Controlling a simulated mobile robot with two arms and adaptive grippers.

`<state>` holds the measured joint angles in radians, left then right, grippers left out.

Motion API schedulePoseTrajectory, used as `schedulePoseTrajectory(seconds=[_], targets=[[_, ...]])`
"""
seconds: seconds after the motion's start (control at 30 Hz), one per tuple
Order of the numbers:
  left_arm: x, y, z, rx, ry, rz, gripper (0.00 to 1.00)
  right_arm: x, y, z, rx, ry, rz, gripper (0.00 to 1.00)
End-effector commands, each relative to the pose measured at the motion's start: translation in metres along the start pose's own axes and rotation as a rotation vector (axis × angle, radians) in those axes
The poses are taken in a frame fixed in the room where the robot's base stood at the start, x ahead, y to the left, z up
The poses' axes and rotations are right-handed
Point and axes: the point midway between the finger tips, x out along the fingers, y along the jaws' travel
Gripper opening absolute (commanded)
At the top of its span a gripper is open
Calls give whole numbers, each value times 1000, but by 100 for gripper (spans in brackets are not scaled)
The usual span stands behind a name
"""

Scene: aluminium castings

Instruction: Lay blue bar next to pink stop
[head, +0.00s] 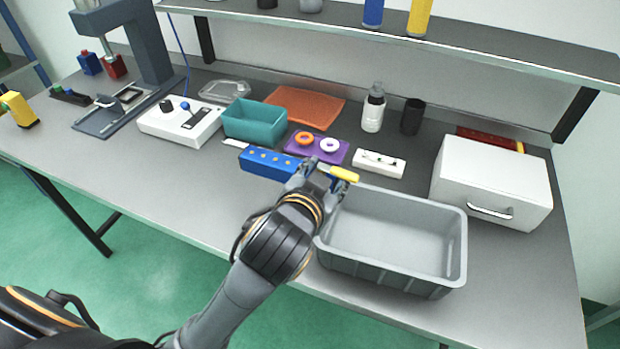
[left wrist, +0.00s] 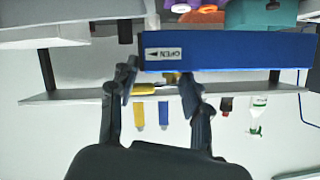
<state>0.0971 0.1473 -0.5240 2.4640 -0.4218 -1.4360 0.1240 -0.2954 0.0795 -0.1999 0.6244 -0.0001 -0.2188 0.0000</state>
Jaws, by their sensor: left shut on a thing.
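The blue bar (head: 267,162) is long, with yellow dots along its top; in the head view it extends left from my left gripper (head: 322,178). In the left wrist view the blue bar (left wrist: 235,52) lies across the fingers (left wrist: 160,88), with an "OPEN" arrow label near its left end. My left gripper is shut at the bar's right end. A yellow piece (head: 344,174) shows at the fingers; I cannot tell whether it belongs to the bar. I cannot make out a pink stop. My right gripper is not in view.
A grey bin (head: 452,245) stands right of the gripper. Behind are a purple tray (head: 342,155) with rings, a teal bin (head: 254,122), and a white switch block (head: 379,163). A white box (head: 490,180) is at right. The front left bench (head: 165,190) is clear.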

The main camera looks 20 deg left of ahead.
Motion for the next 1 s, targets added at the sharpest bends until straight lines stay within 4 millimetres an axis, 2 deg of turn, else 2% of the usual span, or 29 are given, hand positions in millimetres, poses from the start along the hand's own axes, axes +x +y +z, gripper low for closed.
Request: schedulePoseTrajectory(seconds=[0.27,0.4,0.5,0.77,1.0], targets=[[73,-21,8,4,-1,-5,0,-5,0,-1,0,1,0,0],[104,-22,28,3,-3,-2,0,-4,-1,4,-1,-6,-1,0],[121,-22,38,1,-1,-1,0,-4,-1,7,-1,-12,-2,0],[143,-22,50,1,0,-1,0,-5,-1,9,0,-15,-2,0],[153,-13,75,1,0,1,0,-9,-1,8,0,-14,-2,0]])
